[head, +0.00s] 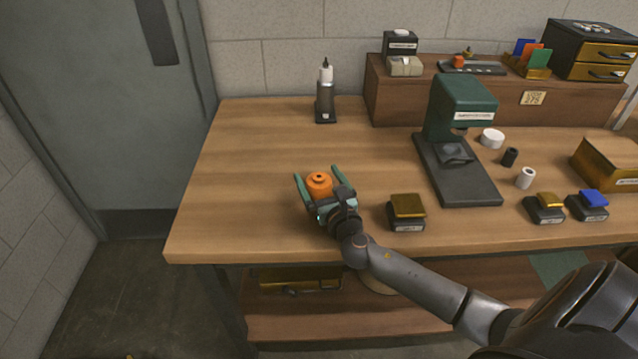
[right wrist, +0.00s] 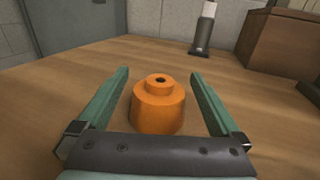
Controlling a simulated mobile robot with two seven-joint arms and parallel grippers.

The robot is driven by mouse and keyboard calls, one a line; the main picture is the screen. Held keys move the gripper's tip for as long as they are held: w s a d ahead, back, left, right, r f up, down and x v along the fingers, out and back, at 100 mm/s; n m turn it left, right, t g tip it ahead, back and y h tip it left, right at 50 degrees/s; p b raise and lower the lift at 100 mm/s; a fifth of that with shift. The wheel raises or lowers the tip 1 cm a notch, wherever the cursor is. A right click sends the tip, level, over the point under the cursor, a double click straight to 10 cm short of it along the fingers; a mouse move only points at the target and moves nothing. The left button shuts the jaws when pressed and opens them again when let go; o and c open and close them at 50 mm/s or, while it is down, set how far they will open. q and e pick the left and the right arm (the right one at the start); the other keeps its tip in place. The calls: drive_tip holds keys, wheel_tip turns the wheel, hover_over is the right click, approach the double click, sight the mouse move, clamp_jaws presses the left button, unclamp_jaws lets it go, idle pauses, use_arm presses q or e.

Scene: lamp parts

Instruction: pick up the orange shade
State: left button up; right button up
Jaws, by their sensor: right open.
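The orange shade (head: 319,184) stands upright on the wooden table, left of the middle. It is a short round piece with a narrower collar and a dark hole on top. My right gripper (head: 318,174) is open around it, one finger on each side. In the right wrist view the orange shade (right wrist: 158,104) sits between the two green fingers of the right gripper (right wrist: 159,78), with a visible gap on both sides. Its lower front is partly hidden by the gripper's palm. My left gripper is not in view.
The table (head: 240,150) is clear left of the shade. A dark block with a gold top (head: 407,211) stands close to the right of my arm. A green press (head: 461,140) stands farther right. A bottle (head: 325,93) stands at the back.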

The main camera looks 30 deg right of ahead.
drive_tip(key=shift+w, duration=0.2)
drive_tip(key=c, duration=1.4)
